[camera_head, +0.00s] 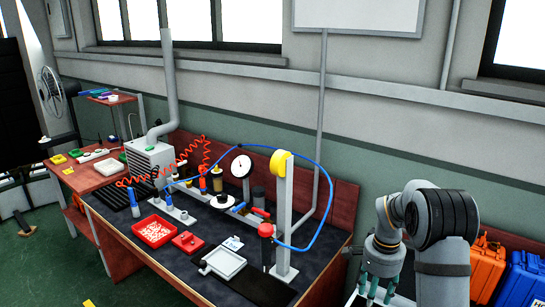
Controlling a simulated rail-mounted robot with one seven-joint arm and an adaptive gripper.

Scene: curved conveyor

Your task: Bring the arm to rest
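My gripper (377,291) hangs with its teal fingers pointing down at the lower right, beside the right end of the workbench. Its fingertips look spread apart, and I see nothing held between them. My arm is folded above and to the right of it, with a grey and black link. The lower part of the arm is cut off by the bottom edge of the picture.
The dark-topped workbench (262,292) holds a red tray (153,231), a white tray (223,263), a dial gauge (241,166) and a grey post (285,215). An orange case (486,268) and a blue case (521,283) stand right of my arm.

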